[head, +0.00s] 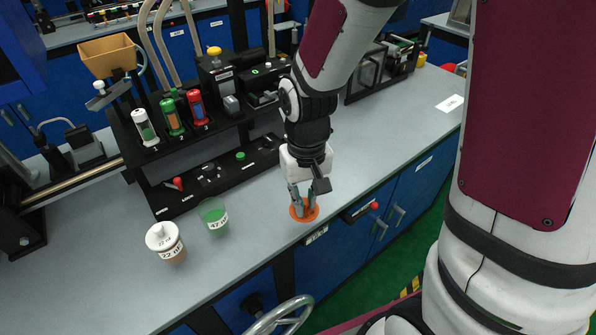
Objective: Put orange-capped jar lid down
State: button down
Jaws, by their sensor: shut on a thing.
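My gripper (305,200) points down over the bench near its front edge. It is shut on the orange lid (298,217), which shows as an orange disc around and below the fingertips. The lid is at or just above the bench top; I cannot tell if it touches. A see-through jar (213,219) with green contents and a white label stands to the left. No cap shows on it. The fingers hide part of the lid.
A jar with a white cap (161,235) and brownish contents stands left of the green jar. A black rack (190,187) with coloured cartridges and a funnel stands behind. The grey bench top (120,290) is clear at front left. A handwheel (282,316) is below the edge.

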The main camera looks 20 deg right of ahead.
jog(key=w+d, duration=0.1)
jog(key=w, duration=0.2)
jog(key=w+d, duration=0.1)
jog(key=w, duration=0.3)
jog(key=w+d+f, duration=0.1)
jog(key=w, duration=0.3)
jog(key=shift+d, duration=0.2)
jog(key=shift+f, duration=1.8)
jog(key=shift+f, duration=0.2)
jog(key=c, duration=1.6)
grip_release()
jog(key=shift+o, duration=0.2)
jog(key=shift+r, duration=0.1)
notch_tip(320, 180, up, 12)
jog(key=s+r+t, duration=0.2)
jog(key=s+r, duration=0.9)
jog(key=s+r+t, duration=0.1)
jog(key=s+t, duration=0.1)
jog(key=s, duration=1.2)
jog(key=shift+d+r, duration=0.15)
jog(key=shift+r, duration=0.05)
